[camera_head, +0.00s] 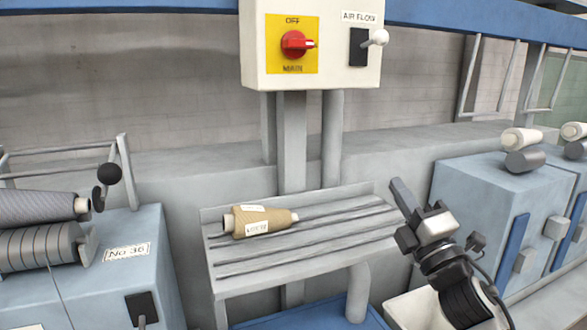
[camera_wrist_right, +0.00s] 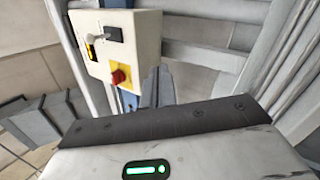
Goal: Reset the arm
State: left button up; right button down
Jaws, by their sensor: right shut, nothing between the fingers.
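My right gripper (camera_head: 404,193) is in the head view, to the right of the slatted shelf, with its fingers pointing up and to the left. It is shut and holds nothing. In the right wrist view its fingers (camera_wrist_right: 158,88) show together beyond the dark edge of the gripper body. A tan yarn cone (camera_head: 262,222) with white labels lies on its side on the grey slatted shelf (camera_head: 225,277), to the left of the gripper and apart from it. My left gripper is in neither view.
A control box (camera_head: 256,70) with a red knob (camera_head: 297,43) and an air flow lever (camera_head: 375,38) stands above the shelf; it also shows in the wrist view (camera_wrist_right: 148,48). Blue-grey machine units with spools stand left (camera_head: 140,225) and right (camera_head: 480,200). Space above the shelf is clear.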

jog(key=s+a+f+m+g+h, duration=0.1)
jog(key=s+f+m+g, duration=0.1)
jog(key=s+f+m, duration=0.45)
jog(key=s+f+m+g+h, duration=0.1)
jog(key=f+m+g+h, duration=0.15)
jog(key=f, duration=0.75)
jog(key=s+a+f+m+g+h, duration=0.1)
jog(key=s+f+m+g, duration=0.1)
jog(key=s+f+m, duration=0.45)
jog(key=s+a+f+m+g, duration=0.3)
jog(key=s+f+m+g, duration=0.2)
jog(key=s+f, duration=0.8)
jog(key=shift+a+f+m, duration=0.2)
jog(key=shift+f+m, duration=0.35)
jog(key=shift+m, duration=0.1)
